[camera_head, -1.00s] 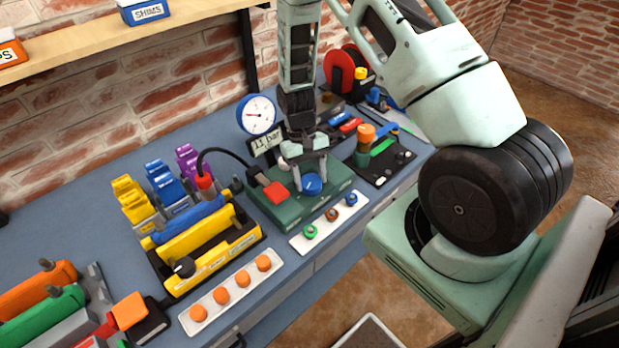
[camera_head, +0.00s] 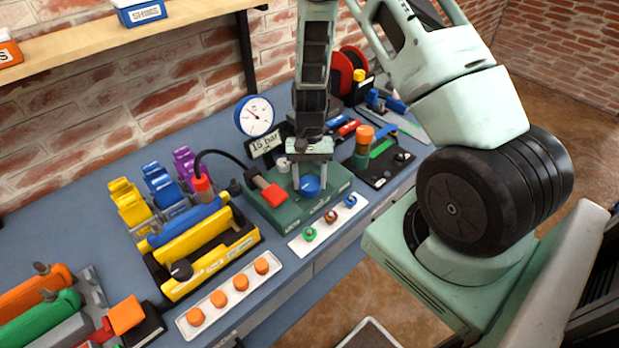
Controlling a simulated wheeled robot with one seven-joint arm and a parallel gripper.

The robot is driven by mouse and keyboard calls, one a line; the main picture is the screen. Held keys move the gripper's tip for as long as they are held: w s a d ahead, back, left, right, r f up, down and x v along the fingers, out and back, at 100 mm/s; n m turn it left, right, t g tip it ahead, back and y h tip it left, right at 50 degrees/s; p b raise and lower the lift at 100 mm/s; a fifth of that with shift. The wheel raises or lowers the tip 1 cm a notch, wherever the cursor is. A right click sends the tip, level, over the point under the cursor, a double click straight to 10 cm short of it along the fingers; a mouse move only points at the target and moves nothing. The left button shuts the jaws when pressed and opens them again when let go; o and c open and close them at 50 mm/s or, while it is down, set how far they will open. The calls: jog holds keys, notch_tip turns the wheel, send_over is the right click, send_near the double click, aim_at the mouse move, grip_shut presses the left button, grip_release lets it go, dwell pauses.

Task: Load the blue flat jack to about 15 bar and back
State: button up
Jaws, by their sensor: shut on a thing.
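My gripper (camera_head: 310,181) points down over the green pump base (camera_head: 284,217) and is shut on the blue knob (camera_head: 309,187) on its top. The display (camera_head: 266,144) reads 15 bar. A round white gauge with a blue rim (camera_head: 254,116) stands behind it. The blue jack lies behind a yellow one in a yellow holder (camera_head: 211,259).
A white strip with green, brown and blue rings (camera_head: 331,226) lies in front of the pump. A tray of orange caps (camera_head: 217,306) is front left. Yellow, blue and purple clamps (camera_head: 160,184) stand behind the jacks. A black tray (camera_head: 379,161) is right of the pump.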

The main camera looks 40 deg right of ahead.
jog(key=o, duration=1)
jog(key=shift+c, duration=0.2)
jog(key=b+v, duration=0.2)
jog(key=v, duration=1.5)
jog(key=shift+r+b, duration=0.25)
jog(key=shift+b, duration=0.15)
